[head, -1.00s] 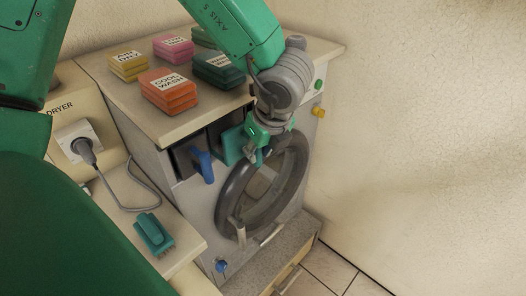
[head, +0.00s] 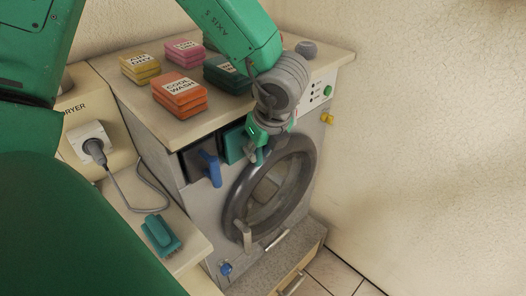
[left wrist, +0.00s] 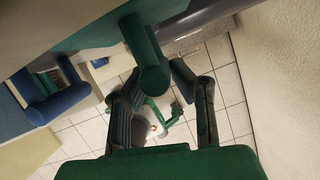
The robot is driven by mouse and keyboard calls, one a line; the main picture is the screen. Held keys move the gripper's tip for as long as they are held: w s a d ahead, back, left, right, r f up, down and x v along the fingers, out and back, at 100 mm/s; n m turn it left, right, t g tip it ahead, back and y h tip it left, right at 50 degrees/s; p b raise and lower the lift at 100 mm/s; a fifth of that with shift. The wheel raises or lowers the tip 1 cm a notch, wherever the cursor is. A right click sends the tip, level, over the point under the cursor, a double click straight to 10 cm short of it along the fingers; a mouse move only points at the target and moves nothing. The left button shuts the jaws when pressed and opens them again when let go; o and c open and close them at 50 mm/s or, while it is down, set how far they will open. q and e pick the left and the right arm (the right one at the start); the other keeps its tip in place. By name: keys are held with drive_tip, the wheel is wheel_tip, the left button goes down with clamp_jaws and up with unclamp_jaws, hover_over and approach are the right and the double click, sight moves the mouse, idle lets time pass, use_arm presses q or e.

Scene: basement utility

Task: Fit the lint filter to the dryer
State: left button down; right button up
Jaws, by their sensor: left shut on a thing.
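The dryer (head: 205,225) is a grey front-loader with a round dark door (head: 306,185). A teal panel with a round handle, apparently the lint filter (head: 235,143), is at the opening in its upper front, right of a blue handle (head: 211,168). I cannot tell how deep it sits. My left gripper (head: 258,152) is at this panel, above the door. In the left wrist view the teal handle (left wrist: 153,78) lies between the fingers of my left gripper (left wrist: 158,88), which is shut on it. The fingers partly hide the filter in the head view. My right gripper is not in view.
Stacked labelled blocks, including an orange stack (head: 180,95), stand on the machine's top. A teal brush (head: 160,235) lies on the lower ledge at left, near a plugged-in cord (head: 95,150). A plain wall (head: 430,120) bounds the right. Tiled floor (head: 330,272) shows below.

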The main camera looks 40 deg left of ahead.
use_arm(q)
drive_tip(key=shift+a, duration=0.65)
drive_tip(key=c, duration=1.3)
unclamp_jaws()
drive_tip(key=shift+d+r, duration=0.1)
drive_tip(key=shift+r, duration=0.4)
drive_tip(key=v, duration=1)
drive_tip(key=shift+d+r, duration=0.2)
drive_tip(key=shift+r, duration=0.15)
